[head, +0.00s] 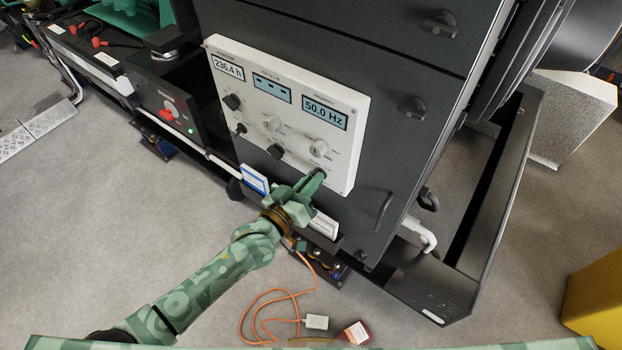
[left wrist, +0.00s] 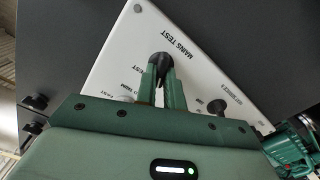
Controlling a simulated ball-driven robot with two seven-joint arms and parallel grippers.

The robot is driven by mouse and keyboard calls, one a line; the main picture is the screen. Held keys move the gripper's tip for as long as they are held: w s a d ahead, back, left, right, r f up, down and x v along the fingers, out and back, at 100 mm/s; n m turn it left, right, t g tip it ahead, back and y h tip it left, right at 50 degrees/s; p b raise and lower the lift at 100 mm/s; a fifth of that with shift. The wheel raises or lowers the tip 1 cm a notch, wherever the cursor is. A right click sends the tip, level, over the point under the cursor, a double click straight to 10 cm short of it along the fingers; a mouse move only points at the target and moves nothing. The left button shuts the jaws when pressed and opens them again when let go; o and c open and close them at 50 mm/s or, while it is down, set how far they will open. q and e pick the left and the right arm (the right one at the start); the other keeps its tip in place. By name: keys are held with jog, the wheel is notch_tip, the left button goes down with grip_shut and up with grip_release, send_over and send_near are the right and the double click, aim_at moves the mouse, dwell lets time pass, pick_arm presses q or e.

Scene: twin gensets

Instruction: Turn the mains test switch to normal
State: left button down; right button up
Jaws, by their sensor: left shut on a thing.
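The mains test switch (left wrist: 159,60) is a black knob on a white panel, below the printed words MAINS TEST in the left wrist view. My left gripper (left wrist: 162,82) is shut on this knob, one green finger on each side. In the head view my left gripper (head: 314,182) is at the lower right corner of the white control panel (head: 345,120). The knob there is mostly hidden by the fingers. The pointer's exact setting is hard to read. My right gripper is not seen.
Other black knobs (head: 277,151) and pale knobs (head: 319,148) sit close by on the panel, below the displays (head: 325,112). A red switch (head: 167,115) is on a dark box at left. An orange cable (head: 262,300) lies on the open grey floor.

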pick_arm(q)
jog(key=shift+n, duration=0.5)
jog(key=c, duration=1.5)
grip_release()
jog(key=p+v, duration=0.1)
jog(key=v, duration=1.5)
jog(key=shift+s+a, duration=0.1)
jog(key=shift+s, duration=0.05)
